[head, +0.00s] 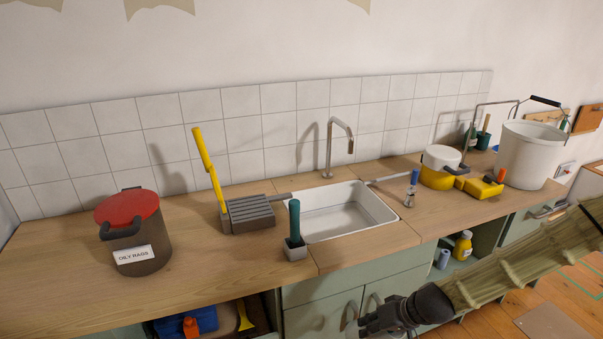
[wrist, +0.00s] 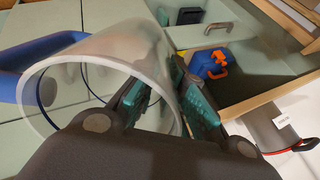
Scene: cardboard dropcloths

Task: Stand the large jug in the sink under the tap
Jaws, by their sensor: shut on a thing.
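The large jug (wrist: 105,58) shows in the wrist view as a wide, pale translucent vessel with a round rim; a blue curved part, seemingly its handle (wrist: 32,62), is at left. My gripper (wrist: 168,95) is shut on the jug's wall near the rim, one finger seen through or inside it. In the head view my gripper (head: 368,324) is low at the bottom edge, in front of the cabinet doors and below the counter; I cannot make out the jug there. The white sink (head: 385,209) is set in the wooden counter, its visible basin empty. The metal tap (head: 329,150) stands behind it.
A grey slatted block (head: 250,213) and a teal-handled tool (head: 295,222) stand left of the sink, with a red-lidded rag bin (head: 140,240) farther left. A blue-handled tool (head: 411,188), yellow items (head: 440,178) and a white bucket (head: 528,155) are right. Cabinet doors (head: 322,312) are below.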

